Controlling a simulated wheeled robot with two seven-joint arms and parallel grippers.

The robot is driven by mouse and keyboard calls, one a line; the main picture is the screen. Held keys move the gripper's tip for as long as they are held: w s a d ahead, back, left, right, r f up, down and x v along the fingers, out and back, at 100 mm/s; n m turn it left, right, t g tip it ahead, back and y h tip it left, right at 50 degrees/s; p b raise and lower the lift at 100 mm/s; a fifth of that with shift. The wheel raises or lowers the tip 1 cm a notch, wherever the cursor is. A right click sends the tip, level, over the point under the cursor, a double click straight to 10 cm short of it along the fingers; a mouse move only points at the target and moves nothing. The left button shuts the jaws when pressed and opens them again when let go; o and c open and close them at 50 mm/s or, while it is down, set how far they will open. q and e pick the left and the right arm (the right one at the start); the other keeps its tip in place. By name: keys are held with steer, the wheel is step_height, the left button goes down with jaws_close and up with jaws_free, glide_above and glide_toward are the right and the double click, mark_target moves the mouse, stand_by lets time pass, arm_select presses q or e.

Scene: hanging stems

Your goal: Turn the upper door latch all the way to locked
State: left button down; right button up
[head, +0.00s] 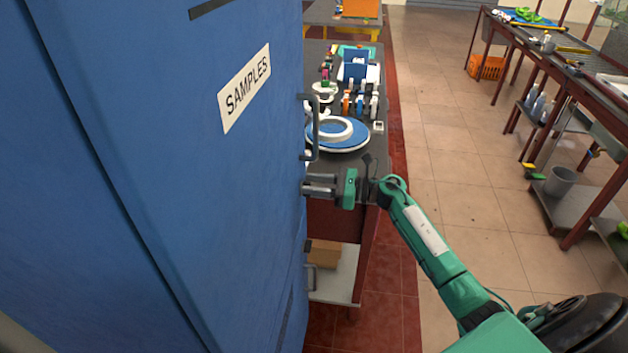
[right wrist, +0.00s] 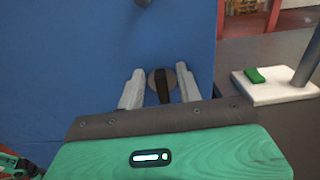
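The blue cabinet door (head: 230,180) marked SAMPLES fills the left of the head view. The upper latch (right wrist: 162,86) shows in the right wrist view as a dark bar on a round grey plate on the blue door. The bar stands nearly upright in that view. My right gripper (head: 306,185) points at the door edge below the upper handle (head: 315,128). It is open, with its fingers (right wrist: 160,78) on both sides of the bar and visible gaps to it. In the head view the latch is hidden or too small to make out. My left gripper is not in view.
A dark bench (head: 350,165) behind the door holds a blue-and-white round device (head: 338,134) and several small items. A lower handle (head: 311,280) is on the cabinet below my gripper. The tiled floor (head: 450,130) to the right is mostly clear.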

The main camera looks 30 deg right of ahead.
steer(key=shift+w+a, duration=0.1)
steer(key=shift+a, duration=0.05)
steer(key=shift+c, duration=0.2)
jaws_close()
